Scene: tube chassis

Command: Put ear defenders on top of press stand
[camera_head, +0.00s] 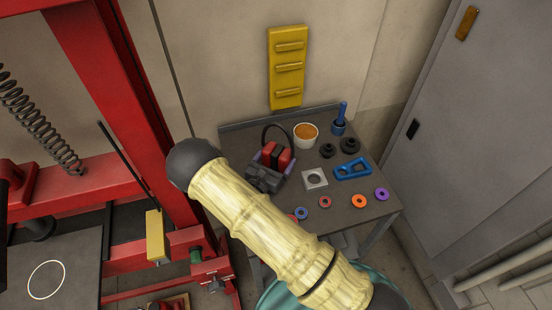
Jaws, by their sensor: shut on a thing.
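The ear defenders (280,152), with red cups and a thin black headband, are at the back left of the grey work table (340,208). My gripper (268,176) is shut on them, its dark grey body partly covering them. I cannot tell whether they touch the table top. A tall red press frame (120,90) with a coil spring stands at the left. A dark grey plate (75,250) with a white ring on it lies low in that frame, probably part of the press stand. My arm hides part of the table's front left.
On the table are an orange-filled white cup (306,134), a blue-handled tool (340,122), black round parts (327,150), a blue bracket (352,169), a pale square block (315,178) and several coloured rings (359,201). A grey cabinet (480,120) stands at the right.

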